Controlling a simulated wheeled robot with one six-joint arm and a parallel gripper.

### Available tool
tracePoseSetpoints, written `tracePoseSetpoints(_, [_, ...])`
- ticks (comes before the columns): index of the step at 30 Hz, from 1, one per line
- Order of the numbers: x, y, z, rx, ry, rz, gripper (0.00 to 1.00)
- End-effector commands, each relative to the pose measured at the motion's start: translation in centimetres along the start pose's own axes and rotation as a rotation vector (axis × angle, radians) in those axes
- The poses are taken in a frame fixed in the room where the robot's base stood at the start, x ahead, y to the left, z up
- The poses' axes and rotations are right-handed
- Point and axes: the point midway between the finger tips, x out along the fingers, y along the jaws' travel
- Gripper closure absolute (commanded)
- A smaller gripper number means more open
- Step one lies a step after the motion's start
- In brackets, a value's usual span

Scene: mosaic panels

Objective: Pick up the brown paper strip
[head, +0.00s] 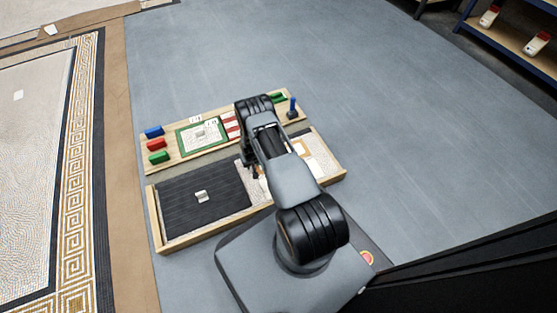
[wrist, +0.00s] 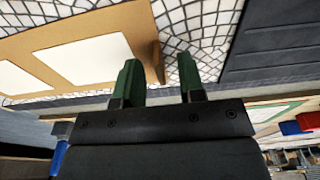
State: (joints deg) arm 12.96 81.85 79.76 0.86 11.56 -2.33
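The brown paper strip (wrist: 95,35) shows in the wrist view as a tan piece with white rectangular patches, lying over white mosaic. Its right end reaches between the two green fingertips of my gripper (wrist: 157,72), closer to the left finger. The fingers are apart, with a gap to the right of the strip's end; I cannot tell whether the left finger touches it. In the head view, a tan piece with white (head: 301,147) shows just right of my arm, partly hidden by it. My gripper is mostly hidden behind the arm there.
A wooden-framed workboard (head: 159,229) has a dark ribbed panel (head: 183,208) bearing a small pale piece (head: 201,196). Blue (head: 153,131), red (head: 157,144) and green (head: 158,157) blocks sit at its left. A blue-handled tool (head: 292,107) stands at the back right. Grey floor beyond is clear.

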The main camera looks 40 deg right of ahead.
Motion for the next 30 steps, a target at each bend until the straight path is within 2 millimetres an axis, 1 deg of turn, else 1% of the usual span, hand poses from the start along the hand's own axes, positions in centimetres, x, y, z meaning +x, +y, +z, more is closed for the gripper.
tracePoseSetpoints(1, [0.75, 0.0, -0.04, 0.0, 0.002, 0.0, 0.64])
tracePoseSetpoints(2, [0.84, 0.0, -0.04, 0.0, 0.002, 0.0, 0.64])
tracePoseSetpoints(8, [0.71, 0.0, -0.06, 0.0, 0.001, 0.0, 0.64])
tracePoseSetpoints(11, [0.7, 0.0, -0.06, 0.0, 0.001, 0.0, 0.72])
tracePoseSetpoints(20, [0.69, 0.0, -0.06, 0.0, 0.001, 0.0, 1.0])
tracePoseSetpoints(30, [0.68, 0.01, -0.07, 0.0, 0.002, 0.0, 1.0])
